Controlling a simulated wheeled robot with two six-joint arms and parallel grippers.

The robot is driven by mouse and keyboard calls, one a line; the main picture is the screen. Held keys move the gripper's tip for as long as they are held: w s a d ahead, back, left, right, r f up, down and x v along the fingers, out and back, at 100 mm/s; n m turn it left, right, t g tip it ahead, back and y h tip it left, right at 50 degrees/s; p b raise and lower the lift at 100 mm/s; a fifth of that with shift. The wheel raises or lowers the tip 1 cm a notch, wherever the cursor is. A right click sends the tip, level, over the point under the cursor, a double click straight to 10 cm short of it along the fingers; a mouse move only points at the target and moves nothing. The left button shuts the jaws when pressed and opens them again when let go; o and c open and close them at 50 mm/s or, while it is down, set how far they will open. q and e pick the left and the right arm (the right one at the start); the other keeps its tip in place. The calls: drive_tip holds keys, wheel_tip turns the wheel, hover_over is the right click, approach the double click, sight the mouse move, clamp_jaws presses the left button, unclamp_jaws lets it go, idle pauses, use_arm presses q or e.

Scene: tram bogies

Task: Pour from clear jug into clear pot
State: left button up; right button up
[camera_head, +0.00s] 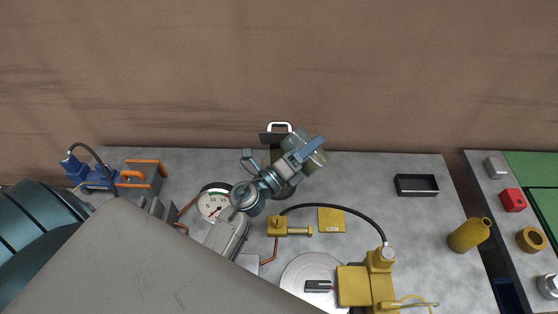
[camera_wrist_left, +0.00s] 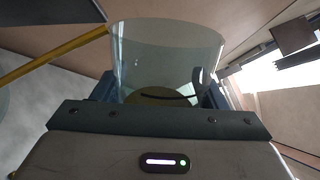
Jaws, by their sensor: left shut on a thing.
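The clear jug (camera_head: 317,161) is a see-through vessel near the back edge of the grey bench, tilted in the head view. My left gripper (camera_head: 300,157) is shut on it, with the blue-grey fingers on either side. In the left wrist view the jug (camera_wrist_left: 165,50) stands between the fingers, its wide rim upward in the picture. A brownish patch shows low in it; I cannot tell whether this is its contents. I cannot make out the clear pot; a dark round shape lies partly hidden below the gripper. My right gripper is not in view.
On the grey bench (camera_head: 390,220) stand a dial gauge (camera_head: 213,206), a blue pump (camera_head: 88,175), a yellow pump (camera_head: 375,284), a yellow block with a rod (camera_head: 287,229), a black tray (camera_head: 416,177) and a yellow bottle (camera_head: 468,236). Bare bench lies right of the jug.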

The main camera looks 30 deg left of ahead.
sight(305, 130)
use_arm(q)
drive_tip(key=shift+r+n+y, duration=0.3)
drive_tip(key=shift+n, duration=0.4)
idle(0.8)
drive_tip(key=shift+w+a+r+n+t+y+p, duration=0.2)
drive_tip(key=shift+a+r+n+p, duration=0.35)
drive_tip(key=shift+p, duration=0.35)
drive_tip(key=shift+w+a+r+n+t+y+p, duration=0.1)
drive_tip(key=shift+a+r+n+t+p, duration=0.2)
drive_tip(key=shift+r+n+p, duration=0.4)
idle(0.7)
drive_tip(key=shift+w+a+r+n+y+p, duration=0.1)
drive_tip(key=shift+a+r+n+y+p, duration=0.15)
drive_tip(key=shift+n+p, duration=0.35)
drive_tip(key=shift+a+r+n+y+p, duration=0.1)
drive_tip(key=shift+r+n+y+p, duration=0.2)
drive_tip(key=shift+n+p, duration=0.3)
idle(1.2)
